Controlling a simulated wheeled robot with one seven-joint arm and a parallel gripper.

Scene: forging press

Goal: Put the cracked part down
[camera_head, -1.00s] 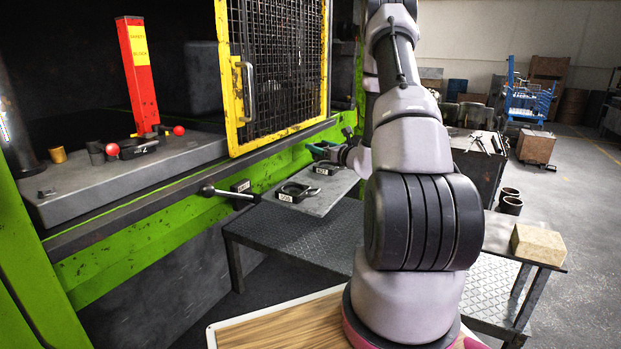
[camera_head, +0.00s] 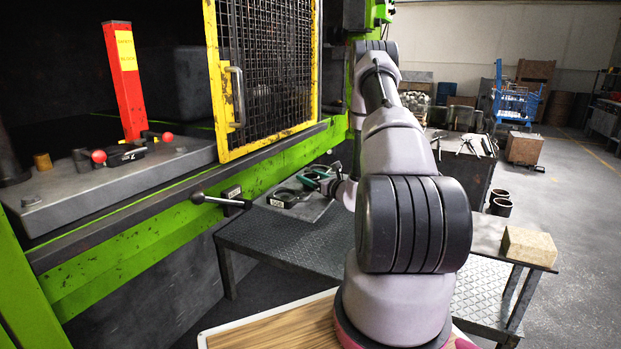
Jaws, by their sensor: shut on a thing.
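My gripper (camera_head: 314,183) is low over the grey plate (camera_head: 308,212) beside the press. It is shut on a dark part, mostly hidden by the gripper and small in view. I cannot see a crack or tell whether this part touches the plate. A dark looped part with a white label (camera_head: 283,200) lies on the plate, just left of my gripper. My arm hides the right side of the plate.
A dark checkered metal table (camera_head: 290,240) stands below the plate. The green press with a yellow mesh guard (camera_head: 267,75) is on the left, with a ball-ended lever (camera_head: 218,200) sticking out. A tan block (camera_head: 529,246) sits on the right table.

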